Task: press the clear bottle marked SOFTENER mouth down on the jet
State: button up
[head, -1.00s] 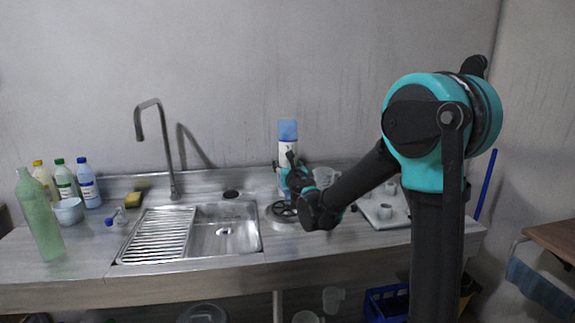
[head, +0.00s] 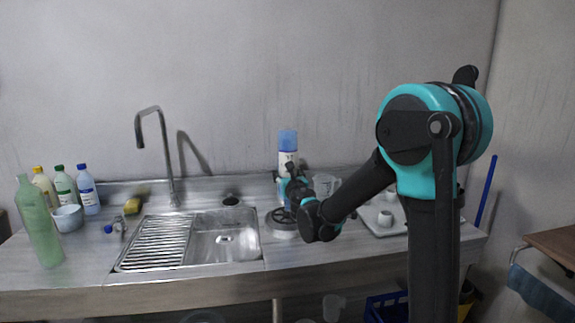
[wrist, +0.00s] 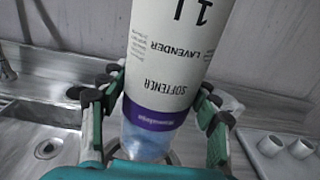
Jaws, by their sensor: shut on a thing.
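The clear bottle marked SOFTENER (head: 288,155) is mouth down, its clear blue base on top and white label below. In the wrist view the bottle (wrist: 176,50) shows its label, a purple band and clear blue plastic low down between the fingers. My gripper (head: 290,188) is shut on the bottle; its fingers flank it in the wrist view (wrist: 155,105). The jet's round spoked plate (head: 281,216) sits on the counter right of the sink. The bottle is above or just behind it; its mouth is hidden, so I cannot tell whether they touch.
The sink (head: 225,235) with its tap (head: 165,155) lies left of the jet. A clear jug (head: 325,184) stands close right of the bottle, and a white tray with cups (head: 378,226) farther right. Several bottles and a bowl (head: 68,218) stand far left.

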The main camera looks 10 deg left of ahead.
aim_at(288, 156)
jog(key=shift+f, duration=1.5)
dwell(1.2)
jog(key=shift+r, duration=2.3)
jog(key=shift+r, duration=2.5)
